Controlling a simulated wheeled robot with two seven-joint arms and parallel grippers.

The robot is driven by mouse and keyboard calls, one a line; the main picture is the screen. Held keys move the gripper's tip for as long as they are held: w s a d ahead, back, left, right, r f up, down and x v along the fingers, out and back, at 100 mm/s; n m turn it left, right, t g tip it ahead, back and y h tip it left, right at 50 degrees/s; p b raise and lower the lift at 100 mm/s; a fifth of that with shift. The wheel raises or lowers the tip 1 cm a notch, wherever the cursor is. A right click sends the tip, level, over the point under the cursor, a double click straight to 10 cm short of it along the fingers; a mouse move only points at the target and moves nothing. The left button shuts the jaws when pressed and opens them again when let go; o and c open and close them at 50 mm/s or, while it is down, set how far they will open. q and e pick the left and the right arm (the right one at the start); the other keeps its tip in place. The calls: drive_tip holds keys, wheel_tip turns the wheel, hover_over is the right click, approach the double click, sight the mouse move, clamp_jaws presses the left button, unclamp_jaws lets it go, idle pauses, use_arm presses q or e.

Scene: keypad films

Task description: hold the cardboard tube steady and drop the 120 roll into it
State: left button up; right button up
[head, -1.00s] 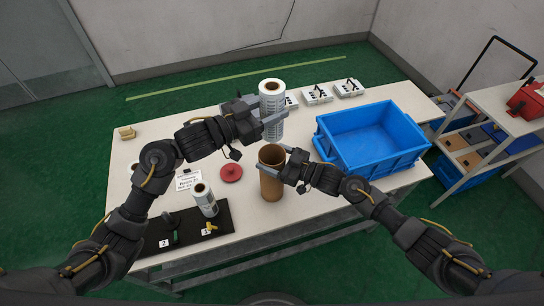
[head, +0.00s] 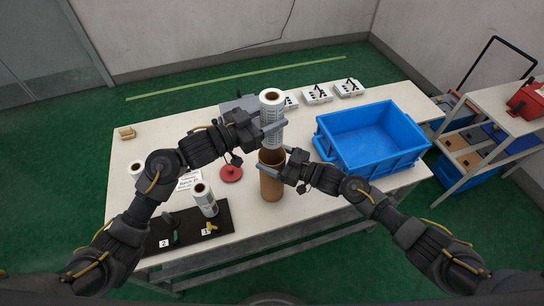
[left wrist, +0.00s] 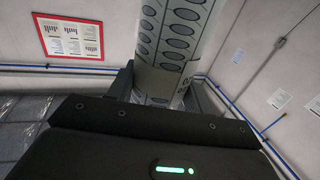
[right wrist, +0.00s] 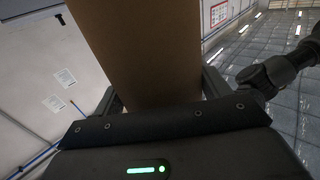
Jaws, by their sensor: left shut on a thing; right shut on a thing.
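The brown cardboard tube (head: 271,184) stands upright on the table, its dark mouth facing up. My right gripper (head: 290,167) is shut on the tube near its top from the right; the tube fills the jaws in the right wrist view (right wrist: 150,60). My left gripper (head: 268,131) is shut on a white printed roll (head: 271,108), held upright over the tube's mouth. The printed keypad pattern on the roll shows in the left wrist view (left wrist: 170,45). The roll's lower end is close to the tube's rim; I cannot tell whether it is inside.
A blue bin (head: 372,164) stands right of the tube. A red lid (head: 231,173) lies left. Another roll (head: 204,198) stands on a black mat (head: 160,229) with small numbered cards. White keypad stacks (head: 318,94) sit at the back. A side shelf (head: 490,110) stands at right.

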use_arm(q)
wheel_tip(320, 180, down, 15)
drive_tip(key=shift+r, duration=0.2)
idle(2.2)
drive_tip(key=shift+r, duration=0.25)
drive_tip(key=o, duration=1.1)
drive_tip(key=shift+s, duration=0.1)
